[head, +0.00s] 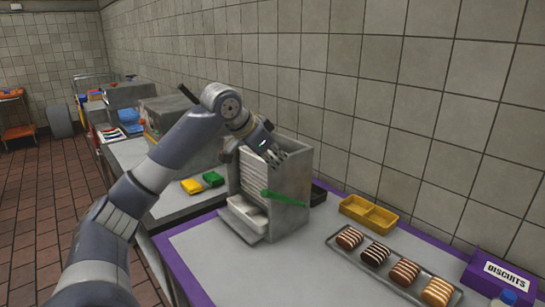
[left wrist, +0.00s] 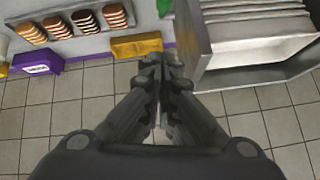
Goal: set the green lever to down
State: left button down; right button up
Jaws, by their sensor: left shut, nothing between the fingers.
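The green lever (head: 283,198) is on the front right side of the grey machine (head: 296,172) in the head view. It lies nearly level, with its right end slightly lower. My left gripper (head: 275,157) is above the lever, at the top of the machine, shut and empty. In the left wrist view the closed fingertips (left wrist: 162,60) are in the middle, beside the machine (left wrist: 192,62). My right gripper is not in view.
A yellow divided tray (head: 368,214) and a tray of biscuits (head: 392,268) stand right of the machine. A purple biscuit box (head: 502,276) is at the far right. Yellow (head: 191,186) and green (head: 213,178) items lie left of the machine. A tiled wall is behind.

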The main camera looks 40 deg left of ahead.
pick_arm(q)
send_over(278, 195)
jog(key=w, duration=0.2)
notch_tip(278, 195, down, 5)
jog(key=shift+s+f, duration=0.85)
jog(key=shift+f, duration=0.35)
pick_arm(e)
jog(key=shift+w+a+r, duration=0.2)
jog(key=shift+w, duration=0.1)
pick_arm(q)
jog(key=shift+s+r, duration=0.1)
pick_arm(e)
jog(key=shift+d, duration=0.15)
